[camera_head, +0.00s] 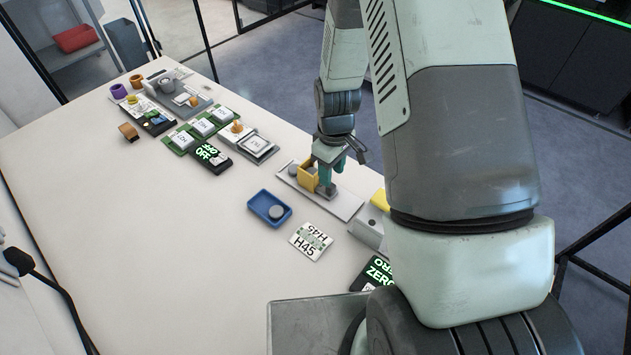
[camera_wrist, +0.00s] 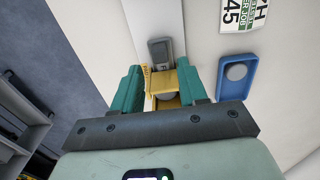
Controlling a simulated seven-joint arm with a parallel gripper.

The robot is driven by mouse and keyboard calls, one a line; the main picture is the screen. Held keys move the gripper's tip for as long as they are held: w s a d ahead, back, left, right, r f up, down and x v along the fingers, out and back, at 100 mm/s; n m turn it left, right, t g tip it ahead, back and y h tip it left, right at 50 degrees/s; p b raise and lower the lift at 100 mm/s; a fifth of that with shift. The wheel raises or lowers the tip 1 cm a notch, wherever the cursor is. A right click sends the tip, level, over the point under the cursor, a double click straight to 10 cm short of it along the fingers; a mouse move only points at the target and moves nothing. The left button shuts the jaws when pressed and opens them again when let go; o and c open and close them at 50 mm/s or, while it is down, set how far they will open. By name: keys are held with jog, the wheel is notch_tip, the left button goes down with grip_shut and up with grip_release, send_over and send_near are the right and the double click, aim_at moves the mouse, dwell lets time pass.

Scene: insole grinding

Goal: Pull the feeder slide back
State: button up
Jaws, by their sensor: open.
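The feeder is a pale flat plate (camera_head: 345,205) on the table, with a yellow upright part (camera_head: 308,176) and a small grey block (camera_head: 293,169) on it. In the wrist view the yellow part (camera_wrist: 187,82) shows between the teal fingers of my gripper (camera_wrist: 161,70), with a round grey disc partly visible in it. The grey block (camera_wrist: 160,50) lies just beyond the fingertips. My gripper (camera_head: 332,176) is open and low over the plate, close to the yellow part. I cannot tell whether the fingers touch it. Which piece is the slide is unclear.
A blue tray (camera_head: 256,208) holding a grey disc and a white H45 card (camera_head: 318,232) lie left of the feeder. A dark ZERO display (camera_head: 372,272) is partly behind my arm. Circuit boards (camera_head: 202,127) stand farther back.

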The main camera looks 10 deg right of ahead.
aim_at(331, 187)
jog(key=shift+f, duration=0.65)
jog(key=shift+f, duration=2.8)
jog(key=shift+r, duration=0.1)
jog(key=c, duration=0.4)
jog(key=shift+s+d, duration=2.15)
jog(key=shift+d, duration=0.05)
jog(key=shift+c, duration=0.2)
jog(key=o, duration=0.4)
jog(key=shift+o, duration=0.2)
jog(key=shift+r, duration=0.1)
